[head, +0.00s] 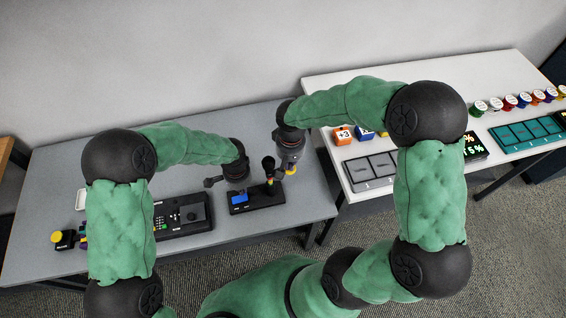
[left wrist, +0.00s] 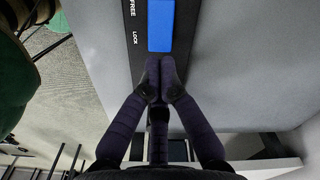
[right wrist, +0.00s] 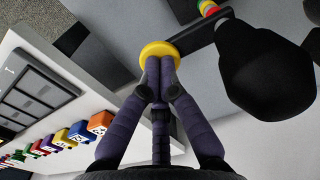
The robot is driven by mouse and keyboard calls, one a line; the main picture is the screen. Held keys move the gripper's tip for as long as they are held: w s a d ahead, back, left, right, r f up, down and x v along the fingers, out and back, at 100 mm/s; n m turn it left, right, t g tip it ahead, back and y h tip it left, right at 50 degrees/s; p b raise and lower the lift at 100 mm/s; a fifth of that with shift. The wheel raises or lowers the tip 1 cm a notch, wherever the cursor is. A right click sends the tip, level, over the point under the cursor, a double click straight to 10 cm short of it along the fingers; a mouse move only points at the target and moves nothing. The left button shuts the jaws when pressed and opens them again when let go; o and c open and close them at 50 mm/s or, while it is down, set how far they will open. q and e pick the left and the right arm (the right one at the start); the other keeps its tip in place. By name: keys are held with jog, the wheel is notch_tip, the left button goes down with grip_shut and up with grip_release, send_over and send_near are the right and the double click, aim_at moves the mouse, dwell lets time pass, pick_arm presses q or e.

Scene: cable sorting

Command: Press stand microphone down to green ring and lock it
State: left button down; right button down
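The stand microphone has a black foam head (head: 268,162) on a stem with coloured bands (head: 269,182), upright on a black base (head: 262,200). The head looms large in the right wrist view (right wrist: 265,65), with the bands (right wrist: 208,8) behind it. A dark bar runs from the stem to a yellow disc (right wrist: 158,48). My right gripper (right wrist: 160,62) is shut, its fingertips at the disc, apparently touching. A blue slider (left wrist: 161,25) lies beside the printed words FREE and LOCK. My left gripper (left wrist: 159,68) is shut, its fingertips by the slider's LOCK-side end. Contact and the green ring are unclear.
A black control panel (head: 183,214) lies left of the base, and a yellow-topped button (head: 58,238) stands further left. The white table (head: 330,95) at right holds coloured blocks (head: 343,136) and grey trays. The grey table behind the microphone looks clear.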

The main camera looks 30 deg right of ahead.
aim_at(244, 197)
pick_arm(q)
jog(key=shift+f, duration=1.05)
jog(key=shift+f, duration=1.25)
dwell(1.4)
jog(key=shift+r, duration=3.55)
pick_arm(e)
notch_tip(244, 197, up, 9)
